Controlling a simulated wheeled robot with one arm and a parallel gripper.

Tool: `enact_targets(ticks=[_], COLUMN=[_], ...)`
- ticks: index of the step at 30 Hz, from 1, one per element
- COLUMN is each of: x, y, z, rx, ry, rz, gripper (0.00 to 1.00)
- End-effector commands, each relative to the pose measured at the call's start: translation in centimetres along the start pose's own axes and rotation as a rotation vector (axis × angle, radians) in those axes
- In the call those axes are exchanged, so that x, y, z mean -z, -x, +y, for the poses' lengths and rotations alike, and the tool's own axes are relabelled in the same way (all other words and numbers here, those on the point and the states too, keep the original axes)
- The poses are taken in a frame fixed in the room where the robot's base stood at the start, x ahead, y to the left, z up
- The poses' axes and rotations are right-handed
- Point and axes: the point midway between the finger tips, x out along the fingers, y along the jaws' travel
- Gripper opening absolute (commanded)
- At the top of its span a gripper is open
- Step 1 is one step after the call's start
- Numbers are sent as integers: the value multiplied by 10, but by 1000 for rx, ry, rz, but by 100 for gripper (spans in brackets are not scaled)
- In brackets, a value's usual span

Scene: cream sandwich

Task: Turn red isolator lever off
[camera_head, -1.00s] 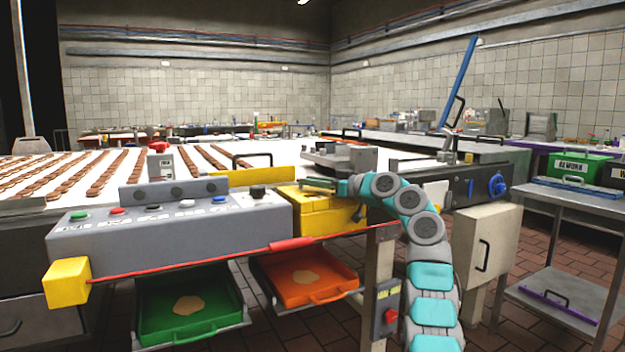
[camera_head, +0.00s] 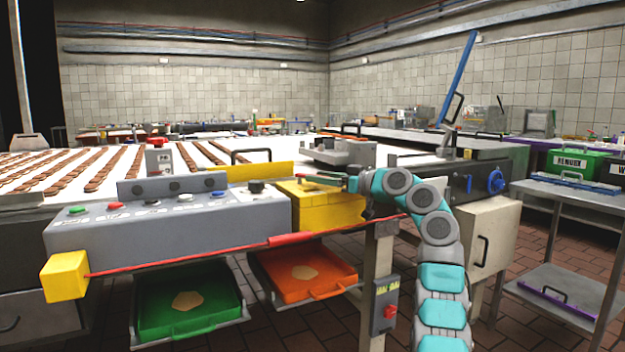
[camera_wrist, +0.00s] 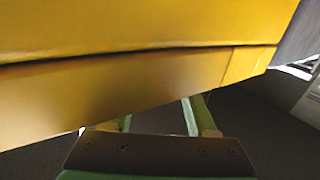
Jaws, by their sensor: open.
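The red isolator lever (camera_head: 390,312) is on a small dark grey box (camera_head: 380,290) fixed to the leg below the right end of the conveyor machine. Its exact angle is too small to tell. My gripper (camera_head: 318,180) is at the yellow box (camera_head: 318,210) on the machine's right end, above and left of the lever and well apart from it. In the wrist view, the two green fingers of my gripper (camera_wrist: 160,112) are spread apart with nothing between them. The yellow surface (camera_wrist: 140,75) fills the top of that view. The lever does not show there.
A grey control panel (camera_head: 160,220) with coloured buttons is at left, with a red cord along it. Green (camera_head: 188,308) and orange (camera_head: 302,275) trays hang below. A cream cabinet (camera_head: 490,240) and a grey trolley (camera_head: 555,280) stand right of my arm. Floor shows between them.

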Motion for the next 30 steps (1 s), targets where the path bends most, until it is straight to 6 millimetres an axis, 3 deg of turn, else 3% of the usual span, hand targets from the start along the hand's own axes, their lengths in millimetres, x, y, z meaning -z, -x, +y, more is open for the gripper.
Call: enact_targets(ticks=[3,9,19,23,26,29,30], x=[-2,-2,0,7,33,79,103], y=[21,42,46,42,31,11,3], z=[0,0,0,-2,-8,-14,-18], rx=[-1,1,1,1,-4,-16,-25], ry=[4,1,1,-4,-24,-82,-113], rz=[1,-1,-1,17,86,217,283], gripper=[57,57,57,43,32,20,16])
